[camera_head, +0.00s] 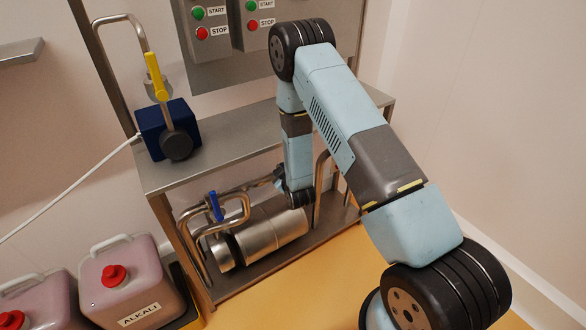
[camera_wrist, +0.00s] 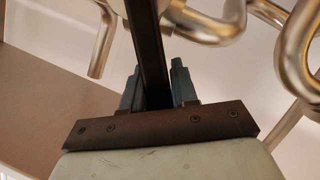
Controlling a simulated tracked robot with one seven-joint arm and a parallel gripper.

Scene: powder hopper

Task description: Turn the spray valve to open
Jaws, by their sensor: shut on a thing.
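In the wrist view, my gripper (camera_wrist: 157,84) has its two fingers on either side of a dark, narrow bar (camera_wrist: 150,45) and is shut on it. The bar runs up out of the picture; I cannot tell for sure that it is the spray valve's lever. In the head view, my gripper (camera_head: 276,181) is low under the steel shelf, beside the pipes, and what it holds is mostly hidden. A blue valve lever (camera_head: 215,206) stands upright on the lower pipes, left of my gripper. A yellow valve lever (camera_head: 156,76) is on the pipe above the shelf.
A steel pump cylinder (camera_head: 268,232) lies below my gripper, with bent pipes (camera_wrist: 215,28) close by. The steel shelf (camera_head: 215,140) is above, carrying a dark blue pump (camera_head: 153,120). Pink canisters (camera_head: 130,278) stand lower left. Yellow floor (camera_head: 290,295) is clear in front.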

